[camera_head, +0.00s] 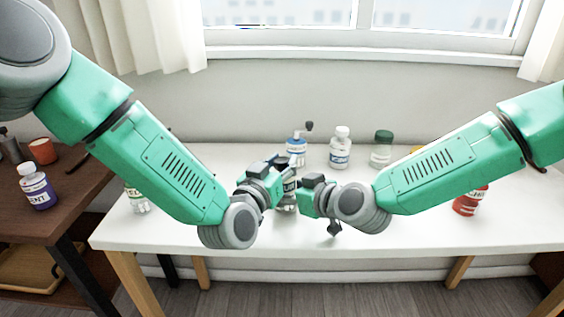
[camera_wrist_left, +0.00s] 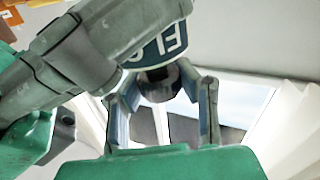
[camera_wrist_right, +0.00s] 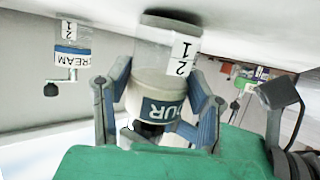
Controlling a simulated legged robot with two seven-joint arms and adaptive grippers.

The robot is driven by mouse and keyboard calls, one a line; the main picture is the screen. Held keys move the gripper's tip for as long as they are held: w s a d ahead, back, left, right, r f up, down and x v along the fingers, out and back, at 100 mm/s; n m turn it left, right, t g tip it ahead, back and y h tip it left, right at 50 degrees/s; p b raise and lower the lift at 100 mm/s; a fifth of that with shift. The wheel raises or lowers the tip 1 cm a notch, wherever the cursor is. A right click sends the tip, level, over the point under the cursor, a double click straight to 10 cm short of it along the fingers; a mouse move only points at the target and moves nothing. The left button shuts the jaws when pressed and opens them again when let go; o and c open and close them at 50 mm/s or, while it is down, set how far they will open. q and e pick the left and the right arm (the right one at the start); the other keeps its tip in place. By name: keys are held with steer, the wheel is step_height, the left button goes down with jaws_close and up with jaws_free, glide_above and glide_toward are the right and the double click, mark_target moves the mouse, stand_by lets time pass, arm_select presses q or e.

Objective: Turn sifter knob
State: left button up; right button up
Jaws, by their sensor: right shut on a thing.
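A clear flour sifter with a blue label (camera_wrist_right: 155,106) stands between my grippers over the white table. It also shows in the head view (camera_head: 290,186), mostly hidden by the grippers. My right gripper (camera_wrist_right: 160,110) is shut on its body, one finger on each side. My left gripper (camera_wrist_left: 160,105) is open. Its fingers are apart on either side of the dark, rounded end of the sifter (camera_wrist_left: 160,82), which lies a little beyond them. I cannot tell whether they touch it. The sifter's knob is not clear in any view.
A white-capped bottle (camera_head: 340,150) and a green-capped jar (camera_head: 382,150) stand at the back. A red jar (camera_head: 466,203) is at the right. The white table's (camera_head: 240,238) front is clear.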

arm_select(q)
jaws_close()
steer(key=shift+m+g+h, duration=1)
steer(key=shift+m+h, duration=0.3)
steer(key=shift+h, duration=0.7)
steer(key=o, duration=0.9)
jaws_free()
steer(key=v, duration=1.2)
steer(key=shift+f, duration=0.1)
